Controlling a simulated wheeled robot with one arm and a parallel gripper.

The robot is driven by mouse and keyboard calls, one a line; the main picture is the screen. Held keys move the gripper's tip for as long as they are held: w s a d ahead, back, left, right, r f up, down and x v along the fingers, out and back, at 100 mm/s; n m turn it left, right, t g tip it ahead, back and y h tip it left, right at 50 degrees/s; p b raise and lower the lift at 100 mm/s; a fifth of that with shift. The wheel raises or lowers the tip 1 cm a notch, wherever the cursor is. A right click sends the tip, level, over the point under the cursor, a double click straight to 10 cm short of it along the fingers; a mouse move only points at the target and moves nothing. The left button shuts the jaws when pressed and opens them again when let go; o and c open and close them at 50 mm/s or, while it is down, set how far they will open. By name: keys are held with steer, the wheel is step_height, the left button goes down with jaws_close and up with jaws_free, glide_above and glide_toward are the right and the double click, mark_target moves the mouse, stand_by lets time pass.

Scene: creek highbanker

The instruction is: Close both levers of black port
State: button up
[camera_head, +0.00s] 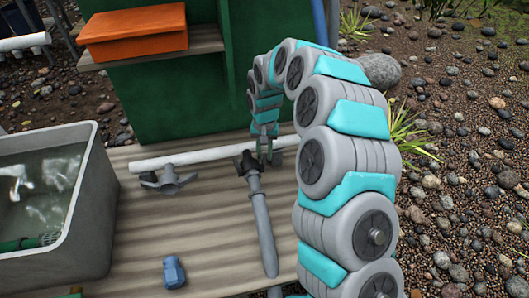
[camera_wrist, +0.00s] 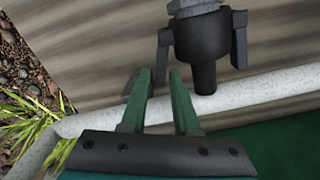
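The black port (camera_wrist: 204,62) sits on the end of a grey hose fitting (camera_wrist: 194,7) in the wrist view. It also shows in the head view (camera_head: 247,164) at the end of a grey hose. Its left lever (camera_wrist: 164,46) and right lever (camera_wrist: 240,46) run alongside the body, with gaps visible between. My gripper (camera_wrist: 160,73) has two green fingers, apart, with nothing clearly held. The fingertips are just below the left lever's end; I cannot tell whether they touch. In the head view my gripper (camera_head: 265,140) is right beside the port.
A white pipe (camera_head: 205,154) crosses behind the port. A grey fitting with levers (camera_head: 168,181) lies left of it. A blue fitting (camera_head: 173,271) stands in front on the corrugated deck. A water tub (camera_head: 98,200) is at left; a green panel (camera_head: 185,95) rises behind.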

jaws_close()
steer(key=shift+r, duration=0.1)
steer(key=shift+a+n+p, duration=0.3)
steer(key=shift+n+p, duration=0.05)
steer(key=shift+n, duration=0.4)
steer(key=shift+a+n+p, duration=0.3)
steer(key=shift+n+p, duration=0.05)
steer(key=shift+n, duration=0.4)
steer(key=shift+o, duration=1.4)
jaws_free()
